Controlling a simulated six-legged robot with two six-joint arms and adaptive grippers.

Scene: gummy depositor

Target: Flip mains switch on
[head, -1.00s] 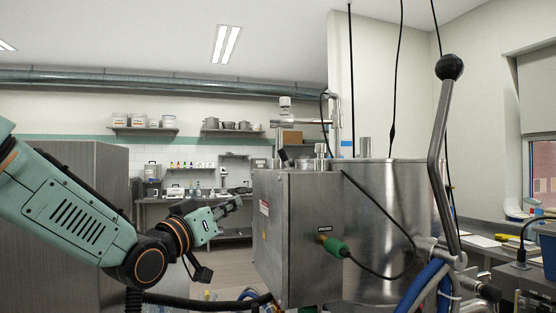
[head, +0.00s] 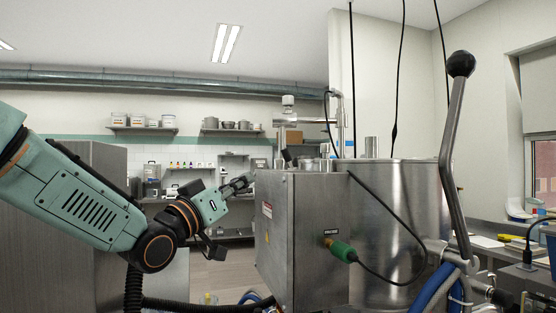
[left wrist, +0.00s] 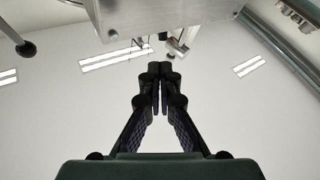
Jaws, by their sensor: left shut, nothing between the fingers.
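The depositor's steel box (head: 318,275) stands in the middle of the head view, with warning labels on its narrow left face. I cannot make out the mains switch in either view. My left gripper (head: 248,182) is just left of the box's upper left edge, pointing toward it. Its fingers are shut and empty. In the left wrist view the closed fingertips (left wrist: 160,68) point up toward a metal surface (left wrist: 165,15), likely the box; I cannot tell whether they touch. My right gripper is not in view.
A green plug (head: 343,251) with a black cable sits on the box's front. Behind it is a steel hopper (head: 400,205). A long lever with a black knob (head: 461,64) rises at right. A steel cabinet (head: 95,160) stands behind my left arm.

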